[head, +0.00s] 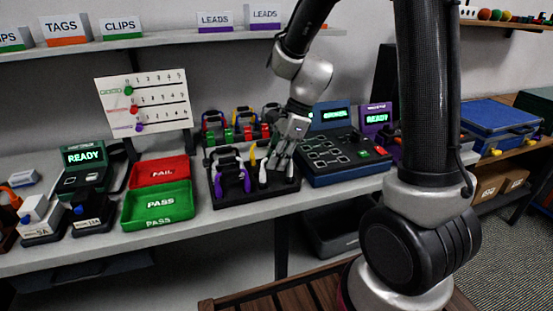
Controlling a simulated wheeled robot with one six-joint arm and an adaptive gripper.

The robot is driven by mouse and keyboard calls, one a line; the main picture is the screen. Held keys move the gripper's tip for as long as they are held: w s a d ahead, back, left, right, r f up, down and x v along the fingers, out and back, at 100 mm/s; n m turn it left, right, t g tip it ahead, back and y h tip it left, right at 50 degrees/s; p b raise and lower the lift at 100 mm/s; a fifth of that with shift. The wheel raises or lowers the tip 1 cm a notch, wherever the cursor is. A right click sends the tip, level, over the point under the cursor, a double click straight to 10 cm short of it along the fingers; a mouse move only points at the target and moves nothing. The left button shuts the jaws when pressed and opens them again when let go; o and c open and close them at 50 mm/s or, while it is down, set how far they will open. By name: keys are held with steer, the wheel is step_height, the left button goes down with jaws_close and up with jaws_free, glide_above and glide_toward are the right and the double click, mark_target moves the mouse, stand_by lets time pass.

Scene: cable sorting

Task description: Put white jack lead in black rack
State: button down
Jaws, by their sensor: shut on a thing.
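The black rack (240,201) stands on the bench in the middle of the head view. A lead with purple plugs and a black cable (229,164) is in its left part. My gripper (279,161) points down over the rack's right part and is shut on the white jack lead (263,177). White plug ends show beside and below the fingers, at or just above the rack. The fingers hide much of the lead, so I cannot tell whether its plugs touch the rack. A yellow piece (253,157) shows just left of the gripper.
Several coloured leads (236,130) stand in a row behind the rack. A dark blue tester box (340,155) is close on the right. The green PASS tray (158,206) and red FAIL tray (161,171) are on the left. A labelled shelf (170,38) runs above.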

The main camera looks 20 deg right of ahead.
steer(key=shift+f, duration=0.9)
stand_by(1.3)
steer(key=c, duration=0.8)
jaws_free()
steer(key=shift+r, duration=4)
